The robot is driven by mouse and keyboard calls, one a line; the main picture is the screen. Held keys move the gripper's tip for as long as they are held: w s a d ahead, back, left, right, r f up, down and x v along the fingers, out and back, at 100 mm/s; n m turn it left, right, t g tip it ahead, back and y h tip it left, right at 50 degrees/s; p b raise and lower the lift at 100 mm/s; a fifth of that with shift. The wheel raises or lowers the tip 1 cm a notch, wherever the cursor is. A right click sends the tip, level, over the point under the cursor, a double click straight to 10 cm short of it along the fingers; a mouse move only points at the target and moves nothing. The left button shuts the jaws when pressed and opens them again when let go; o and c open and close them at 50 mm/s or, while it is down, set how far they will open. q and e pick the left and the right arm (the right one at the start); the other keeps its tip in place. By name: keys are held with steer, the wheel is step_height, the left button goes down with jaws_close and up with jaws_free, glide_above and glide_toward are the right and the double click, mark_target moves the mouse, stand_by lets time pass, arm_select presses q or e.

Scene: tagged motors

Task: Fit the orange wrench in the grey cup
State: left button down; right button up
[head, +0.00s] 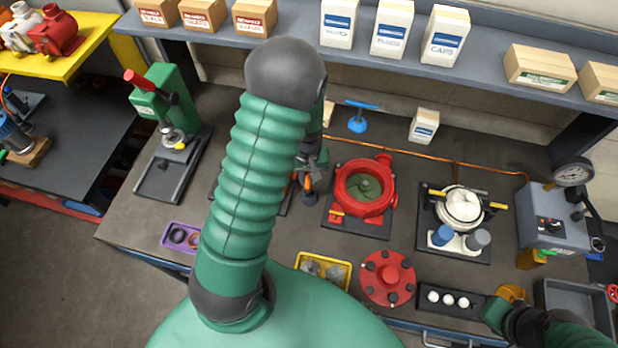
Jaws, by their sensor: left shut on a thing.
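My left gripper (308,178) hangs over the back middle of the bench, left of the red round housing, and is shut on the orange wrench (307,184). Only a small orange part of the wrench shows; my forearm and gripper hide the rest. The grey cup (479,239) stands at the right, beside a blue cup (443,235), in front of a white round motor part. The wrench is well to the left of the grey cup. My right gripper (495,314) is low at the right, near a tray of white balls; its jaws are not clear.
A red round housing (365,187) stands between my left gripper and the cups. A red flange (388,278), a yellow tray (323,270) and a black ball tray (450,301) lie along the front. A gauge box (553,216) stands far right. A shelf (290,55) with boxes overhangs the back.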

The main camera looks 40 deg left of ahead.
arm_select(q)
steer(key=shift+d, duration=0.1)
steer(key=shift+d+f, duration=0.15)
steer(key=shift+d, duration=0.05)
steer(key=shift+f+b, duration=0.3)
steer(key=shift+b, duration=0.1)
steer(key=shift+a+r, duration=0.1)
steer(key=shift+r+p, duration=0.15)
steer(key=shift+p, duration=0.15)
steer(key=shift+d, duration=0.3)
